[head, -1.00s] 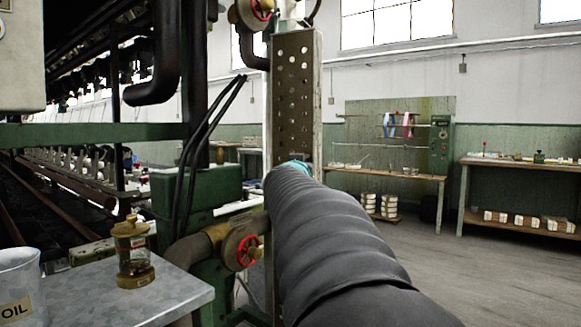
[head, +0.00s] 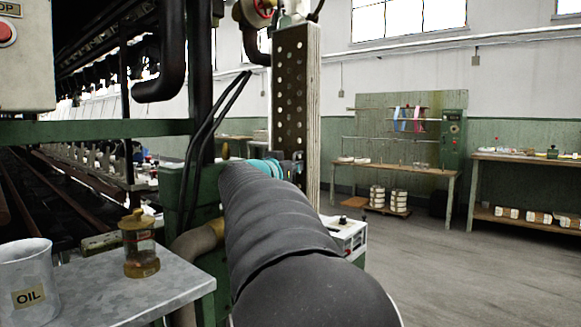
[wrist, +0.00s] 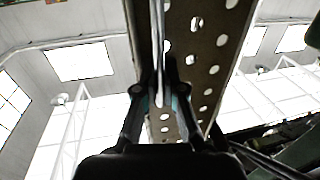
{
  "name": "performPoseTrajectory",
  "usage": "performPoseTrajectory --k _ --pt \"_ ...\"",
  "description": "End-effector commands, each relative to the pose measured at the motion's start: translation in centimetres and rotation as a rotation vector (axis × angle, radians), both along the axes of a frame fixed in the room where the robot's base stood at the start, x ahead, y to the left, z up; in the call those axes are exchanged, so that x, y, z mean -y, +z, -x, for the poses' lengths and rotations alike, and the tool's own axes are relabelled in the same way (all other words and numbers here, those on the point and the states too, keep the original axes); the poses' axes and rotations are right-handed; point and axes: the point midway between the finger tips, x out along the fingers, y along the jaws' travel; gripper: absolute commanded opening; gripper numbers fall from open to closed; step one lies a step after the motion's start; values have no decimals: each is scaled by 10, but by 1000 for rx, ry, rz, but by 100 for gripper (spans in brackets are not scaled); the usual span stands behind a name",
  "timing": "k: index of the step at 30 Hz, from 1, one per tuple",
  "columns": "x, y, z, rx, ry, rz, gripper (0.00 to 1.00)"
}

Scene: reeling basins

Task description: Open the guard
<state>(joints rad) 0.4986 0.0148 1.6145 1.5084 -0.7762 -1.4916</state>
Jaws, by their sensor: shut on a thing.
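The guard (head: 292,100) is a tall upright metal panel with rows of round holes, at the centre of the head view. Its perforated face and a pale narrow side both show. My gripper (head: 292,165), with a teal band behind it, is at the guard's lower part, mostly hidden behind my dark arm. In the wrist view the guard (wrist: 205,60) rises overhead. There my gripper (wrist: 160,95) has its two fingers closed around a thin upright bar (wrist: 158,40) alongside the perforated face. I cannot tell whether this bar is a handle or the guard's edge.
A grey table (head: 120,285) at the lower left holds an oil jug (head: 25,285) and a brass oiler (head: 139,245). A white box (head: 350,235) stands right of my arm. Dark pipes (head: 160,85) hang at left. The floor (head: 440,270) at right is clear.

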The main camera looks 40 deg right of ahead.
Motion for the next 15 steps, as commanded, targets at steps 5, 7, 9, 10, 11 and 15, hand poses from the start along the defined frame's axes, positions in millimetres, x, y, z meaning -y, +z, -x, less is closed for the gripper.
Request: performPoseTrajectory --k 5,7,9,10,11,15 --pt "1 -6 2 -5 -9 -8 0" --pt "1 -6 2 -5 -9 -8 0" --pt "1 -6 2 -5 -8 -8 10" --pt "1 -6 2 -5 -9 -8 18" --pt "1 -6 2 -5 -8 -8 19" --pt "0 -4 1 -3 -5 -5 19"
